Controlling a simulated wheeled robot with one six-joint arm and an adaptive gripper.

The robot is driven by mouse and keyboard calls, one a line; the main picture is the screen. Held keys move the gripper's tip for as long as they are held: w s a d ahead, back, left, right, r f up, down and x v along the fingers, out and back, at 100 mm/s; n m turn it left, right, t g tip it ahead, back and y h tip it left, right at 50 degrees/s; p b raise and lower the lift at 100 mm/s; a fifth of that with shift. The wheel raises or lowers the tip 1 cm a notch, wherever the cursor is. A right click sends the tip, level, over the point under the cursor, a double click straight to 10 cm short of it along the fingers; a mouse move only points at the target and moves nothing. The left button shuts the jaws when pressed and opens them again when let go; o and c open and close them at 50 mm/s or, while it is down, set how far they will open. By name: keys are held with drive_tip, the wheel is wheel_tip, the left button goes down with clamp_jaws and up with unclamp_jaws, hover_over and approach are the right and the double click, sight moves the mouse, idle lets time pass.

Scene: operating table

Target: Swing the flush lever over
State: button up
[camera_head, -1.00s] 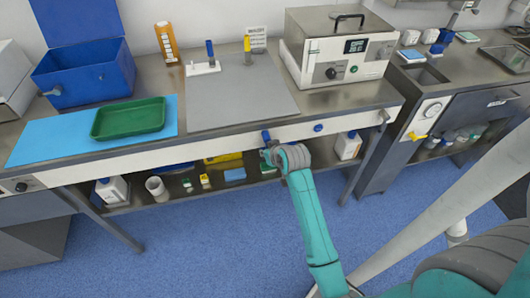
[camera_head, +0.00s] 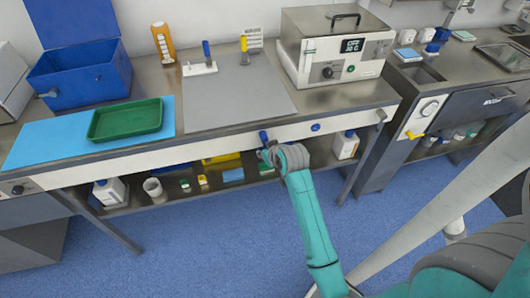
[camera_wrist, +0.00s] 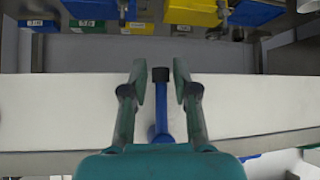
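A blue lever (camera_head: 263,137) sits on the white front panel of the middle bench. No label marks it as the flush lever in a readable way. In the wrist view the blue lever (camera_wrist: 161,122) has a dark tip and stands between the two fingers of my gripper (camera_wrist: 161,72). The fingers are open, one on each side of it, with a visible gap on both sides. In the head view my gripper (camera_head: 268,153) is at the bench front by the lever, mostly hidden by my own wrist.
A blue knob (camera_head: 315,127) and a grey lever (camera_head: 381,115) are further right on the same panel. A yellow lever (camera_head: 415,135) is on the right bench. A lower shelf with bottles (camera_head: 111,191) and small boxes lies below. Blue floor in front is clear.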

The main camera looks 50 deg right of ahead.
drive_tip(key=v, duration=1.1)
